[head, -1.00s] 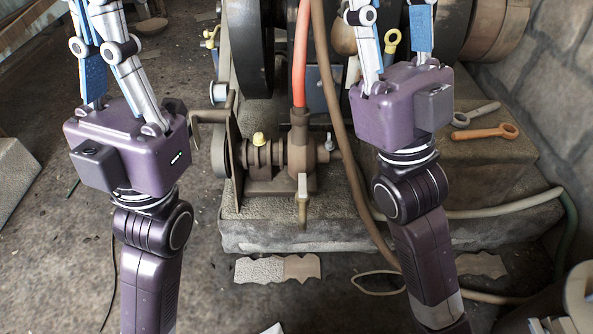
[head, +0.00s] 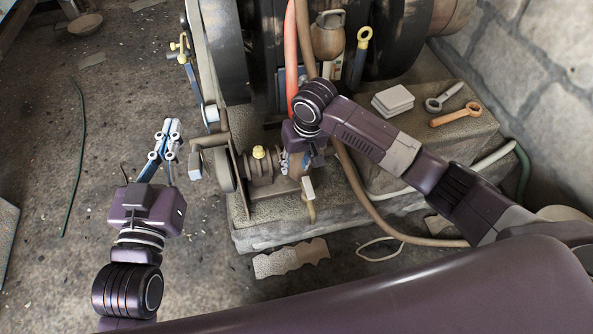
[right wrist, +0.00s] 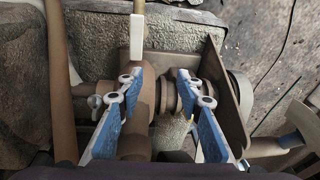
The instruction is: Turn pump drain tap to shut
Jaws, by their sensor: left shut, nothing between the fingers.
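The brown pump (head: 262,165) sits on the stone block, its body partly hidden behind my right gripper. What looks like its drain tap, a pale lever (head: 308,188) on a brass stem, hangs at the pump's front. The lever also shows in the right wrist view (right wrist: 137,38), just beyond the fingertips and apart from them. My right gripper (head: 284,162) is over the pump; in the right wrist view (right wrist: 161,75) its fingers are spread, with the pump body below the gap. My left gripper (head: 173,124) is shut and empty, left of the pump over the floor.
A red hose (head: 291,60) and a brown hose (head: 357,190) run beside the pump. Two spanners (head: 456,116) and a pale stacked block (head: 392,101) lie on the stone block (head: 270,234). A crank handle (head: 195,165) sticks out left. The left floor is mostly clear.

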